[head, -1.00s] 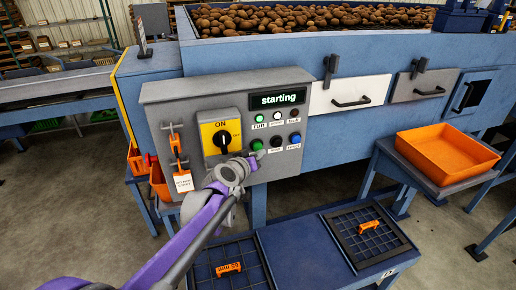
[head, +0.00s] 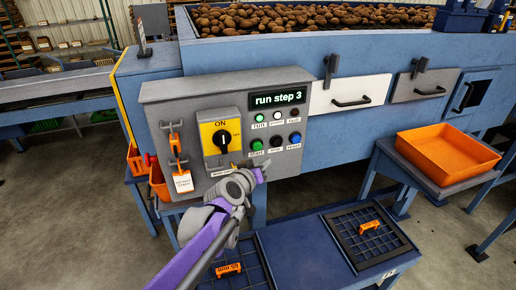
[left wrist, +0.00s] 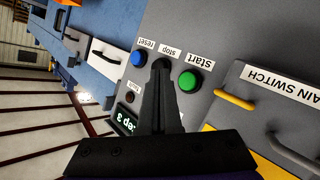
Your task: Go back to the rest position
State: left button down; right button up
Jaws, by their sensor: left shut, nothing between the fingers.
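My left gripper (head: 260,173) is shut and empty, in front of the lower part of the grey control panel (head: 160,98). In the left wrist view its closed black fingers (left wrist: 161,95) point at the panel near the stop button, with the green start button (left wrist: 189,82) and blue reset button (left wrist: 145,60) beside them. In the head view the green start button (head: 257,145) shows just above the gripper. The display (head: 278,97) reads "run step 3". The main switch (head: 221,138) is at ON. My right gripper is not in view.
The blue grader with potatoes (head: 300,17) stands behind the panel. An orange tray (head: 447,157) is on a stand at the right. Two black grids with orange handles (head: 370,235) lie on a low blue bench. Orange holders and a tag hang on the panel's left.

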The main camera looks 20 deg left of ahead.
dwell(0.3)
pick_arm(q)
jog(key=s+f+m+g, duration=0.1)
jog(key=s+f+g, duration=0.2)
jog(key=s, duration=0.7)
jog(key=s+f+m+g+y, duration=0.1)
jog(key=s+f+g, duration=0.1)
jog(key=s+f, duration=0.4)
jog(key=s+f+m+g+y, duration=0.1)
jog(key=s+f+g, duration=0.2)
jog(key=s, duration=1.2)
notch_tip(320, 180, down, 3)
jog(key=shift+a+r+m+g, duration=0.15)
jog(key=shift+a+m+g, duration=0.15)
jog(key=shift+a, duration=0.1)
